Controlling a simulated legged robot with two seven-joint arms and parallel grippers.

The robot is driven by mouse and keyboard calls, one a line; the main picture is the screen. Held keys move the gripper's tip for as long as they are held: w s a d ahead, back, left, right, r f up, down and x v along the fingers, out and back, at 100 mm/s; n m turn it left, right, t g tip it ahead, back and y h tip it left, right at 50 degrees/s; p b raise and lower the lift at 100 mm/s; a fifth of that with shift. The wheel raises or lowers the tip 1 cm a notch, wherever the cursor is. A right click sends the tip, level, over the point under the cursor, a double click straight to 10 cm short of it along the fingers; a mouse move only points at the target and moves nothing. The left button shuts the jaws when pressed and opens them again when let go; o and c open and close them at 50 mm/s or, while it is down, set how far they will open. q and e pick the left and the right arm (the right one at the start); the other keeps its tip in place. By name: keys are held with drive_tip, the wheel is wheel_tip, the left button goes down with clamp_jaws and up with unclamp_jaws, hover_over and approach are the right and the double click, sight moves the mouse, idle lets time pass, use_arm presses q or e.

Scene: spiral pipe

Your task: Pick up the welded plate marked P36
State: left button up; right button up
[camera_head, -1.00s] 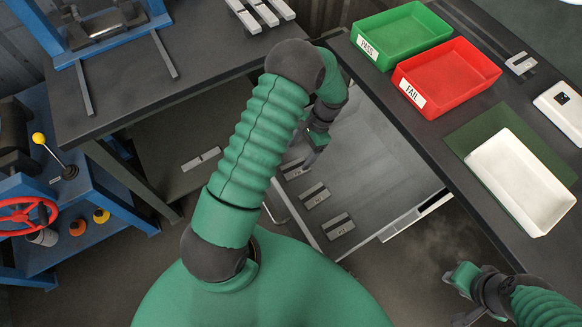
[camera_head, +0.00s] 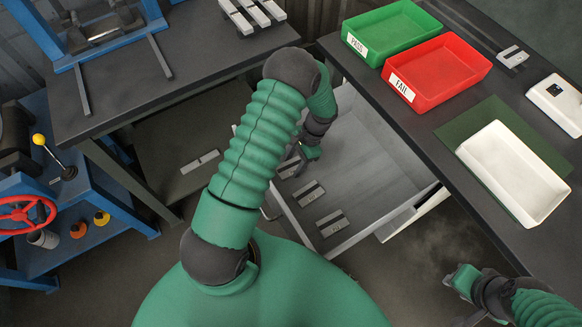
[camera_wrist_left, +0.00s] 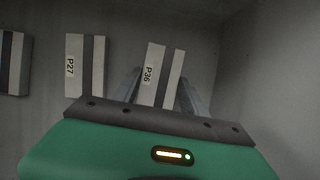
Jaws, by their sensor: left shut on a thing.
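The plate marked P36 (camera_wrist_left: 152,72) is a light grey welded plate with a dark lengthwise band. In the left wrist view it stands between the fingers of my left gripper (camera_wrist_left: 158,92), which is shut on it. A similar plate marked P27 (camera_wrist_left: 78,65) lies beside it, apart from the fingers. A third plate (camera_wrist_left: 12,62) is cut by the left edge. In the head view my left gripper (camera_head: 298,160) reaches down into the drawer, near a row of plates (camera_head: 309,193); its fingertips are hard to make out. My right gripper (camera_head: 460,280) is at lower right, its jaws unclear.
The open grey drawer (camera_head: 375,165) has walls around the plates. A green PASS tray (camera_head: 392,27), a red FAIL tray (camera_head: 437,66) and a white tray (camera_head: 512,175) stand on the right bench. A blue-framed device (camera_head: 100,30) stands on the left bench.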

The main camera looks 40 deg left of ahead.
sight(287, 168)
use_arm(q)
drive_tip(key=shift+c, duration=1.1)
drive_tip(key=shift+a, duration=0.3)
clamp_jaws()
use_arm(e)
drive_tip(key=shift+a+r, duration=0.1)
drive_tip(key=shift+a, duration=0.25)
use_arm(q)
drive_tip(key=shift+d+r, duration=0.1)
drive_tip(key=shift+r, duration=0.3)
wheel_tip(287, 168, up, 3)
drive_tip(key=shift+p, duration=0.55)
drive_tip(key=s+d, duration=0.1)
drive_tip(key=d, duration=0.4)
drive_tip(key=s+d+r+p, duration=0.1)
drive_tip(key=s+d, duration=0.1)
drive_tip(key=d, duration=0.3)
drive_tip(key=s+d, duration=0.1)
drive_tip(key=d, duration=0.4)
drive_tip(key=shift+s+d+r, duration=0.15)
drive_tip(key=shift+s, duration=0.2)
use_arm(e)
drive_tip(key=shift+w+v, duration=0.25)
drive_tip(key=shift+v, duration=0.85)
drive_tip(key=shift+d+r, duration=0.1)
